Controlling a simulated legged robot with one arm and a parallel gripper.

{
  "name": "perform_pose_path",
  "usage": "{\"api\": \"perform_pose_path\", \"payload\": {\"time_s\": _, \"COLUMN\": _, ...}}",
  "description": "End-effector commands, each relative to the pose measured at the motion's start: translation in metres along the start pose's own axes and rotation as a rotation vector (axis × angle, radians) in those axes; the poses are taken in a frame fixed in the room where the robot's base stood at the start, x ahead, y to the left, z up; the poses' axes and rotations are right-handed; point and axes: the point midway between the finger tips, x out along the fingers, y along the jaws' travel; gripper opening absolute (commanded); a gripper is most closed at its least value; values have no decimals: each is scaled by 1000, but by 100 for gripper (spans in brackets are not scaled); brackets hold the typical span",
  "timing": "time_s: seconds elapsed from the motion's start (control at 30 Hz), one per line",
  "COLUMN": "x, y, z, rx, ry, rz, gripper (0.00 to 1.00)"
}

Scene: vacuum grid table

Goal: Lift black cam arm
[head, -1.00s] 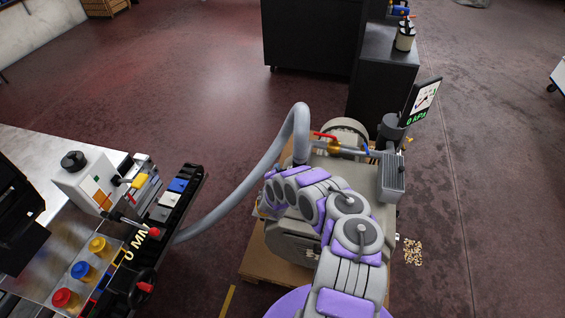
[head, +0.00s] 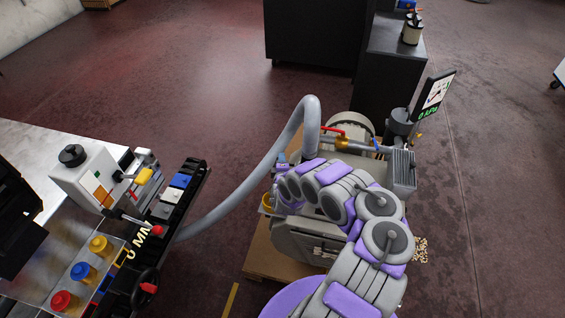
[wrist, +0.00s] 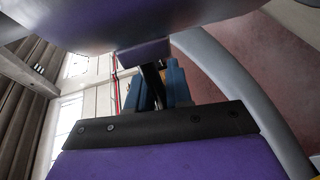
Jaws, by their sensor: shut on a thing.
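In the wrist view, my gripper (wrist: 151,88) is shut on a narrow black bar, which I take to be the black cam arm (wrist: 153,78). Blue-grey fitting parts (wrist: 177,84) stand close beside it. In the head view, my purple and grey arm reaches across the pump, and my gripper (head: 281,180) is at its far left end, beside the grey hose. A small blue fitting (head: 281,159) shows just above it. My arm hides the cam arm and jaw tips there. How far the cam arm is raised cannot be told.
The grey hose (head: 270,150) arches from the pump (head: 315,240) to the table's black rail (head: 160,235). A red-handled valve (head: 335,135) and a 0 kPa gauge display (head: 436,92) stand behind my arm. A yellow ring (head: 268,200) is near my gripper.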

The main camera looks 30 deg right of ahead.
Motion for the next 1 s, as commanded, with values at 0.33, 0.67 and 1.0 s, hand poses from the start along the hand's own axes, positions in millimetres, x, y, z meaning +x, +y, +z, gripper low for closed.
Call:
{"api": "perform_pose_path", "payload": {"time_s": 0.33, "x": 1, "y": 4, "z": -5, "rx": 2, "ry": 11, "rz": 8, "gripper": 0}}
{"api": "perform_pose_path", "payload": {"time_s": 0.67, "x": 2, "y": 2, "z": -1, "rx": 4, "ry": 6, "rz": 5, "gripper": 41}}
{"api": "perform_pose_path", "payload": {"time_s": 1.0, "x": -7, "y": 2, "z": 1, "rx": 4, "ry": 3, "rz": 1, "gripper": 41}}
